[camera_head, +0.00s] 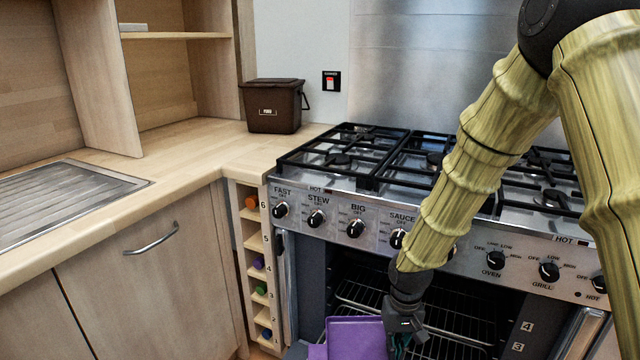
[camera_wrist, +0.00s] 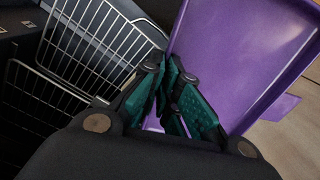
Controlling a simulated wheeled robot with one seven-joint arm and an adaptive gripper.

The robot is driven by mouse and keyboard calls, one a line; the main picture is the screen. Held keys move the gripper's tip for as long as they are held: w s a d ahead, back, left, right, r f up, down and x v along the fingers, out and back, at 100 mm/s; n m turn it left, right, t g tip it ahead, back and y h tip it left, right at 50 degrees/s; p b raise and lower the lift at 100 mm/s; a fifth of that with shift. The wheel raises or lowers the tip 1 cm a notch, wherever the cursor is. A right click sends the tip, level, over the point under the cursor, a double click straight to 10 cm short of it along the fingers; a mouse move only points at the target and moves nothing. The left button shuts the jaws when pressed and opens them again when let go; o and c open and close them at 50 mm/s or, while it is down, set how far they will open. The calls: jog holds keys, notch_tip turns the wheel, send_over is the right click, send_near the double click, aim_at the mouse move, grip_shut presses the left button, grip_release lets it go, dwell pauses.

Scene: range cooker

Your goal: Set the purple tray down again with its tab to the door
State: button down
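The purple tray (camera_head: 357,338) is in front of the open oven, at the bottom of the head view, and its lower part is cut off. It fills the upper right of the wrist view (camera_wrist: 245,55). A flat purple tab (camera_wrist: 281,107) sticks out from its right edge there, on the side away from the racks; in the head view the tab (camera_head: 317,352) shows at the tray's lower left. My gripper (camera_head: 403,343) is at the tray's right side. Its teal fingers (camera_wrist: 180,108) close on the tray's edge, with purple showing between them.
Wire racks (camera_head: 450,325) sit inside the dark oven behind the tray; one is close left of my fingers in the wrist view (camera_wrist: 95,50). Knobs line the cooker's front panel (camera_head: 375,222) above. A narrow bottle rack (camera_head: 251,240) stands left of the oven.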

jog(key=r+p, duration=0.3)
jog(key=p, duration=0.2)
jog(key=s+r+p, duration=0.1)
jog(key=r+p, duration=0.2)
jog(key=p, duration=0.2)
jog(key=shift+s+a+r, duration=0.1)
jog(key=shift+r, duration=0.05)
jog(key=r+p, duration=0.1)
jog(key=p, duration=0.2)
jog(key=r+p, duration=0.2)
jog(key=p, duration=0.1)
jog(key=s+r+p, duration=0.1)
jog(key=p, duration=0.2)
jog(key=shift+d+r+p, duration=0.35)
